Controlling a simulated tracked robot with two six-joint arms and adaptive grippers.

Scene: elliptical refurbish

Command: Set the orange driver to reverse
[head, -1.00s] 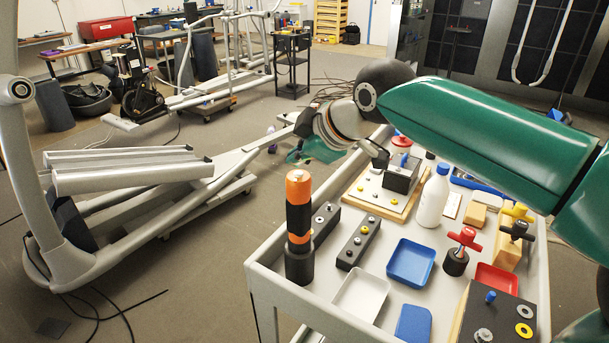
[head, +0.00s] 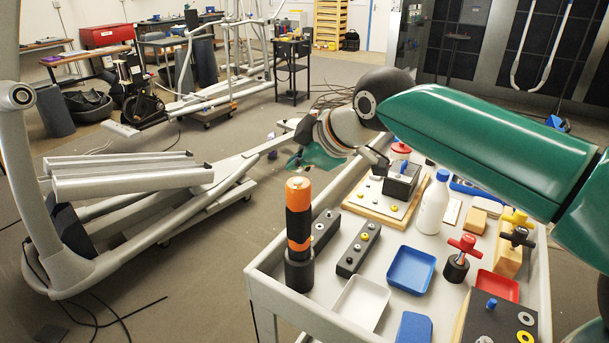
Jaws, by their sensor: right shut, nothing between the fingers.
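The orange driver (head: 299,205), a cylinder with orange ends and a black middle band, stands upright in a black round holder (head: 299,271) at the cart's left edge. I cannot make out its direction setting. My right arm reaches in from the right, over the far side of the cart. My right gripper (head: 376,160) is partly hidden by its own wrist. It is shut and empty, well behind and to the right of the driver, close to a black block with a blue lever (head: 402,182). I cannot tell whether it touches that block. My left gripper is out of view.
The cart (head: 262,285) holds a white tray (head: 360,302), a blue tray (head: 411,269), a white bottle (head: 433,203), a black block with bolts (head: 358,249) and red, yellow and black knobs. An elliptical frame (head: 130,178) stands left of the cart, with floor between.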

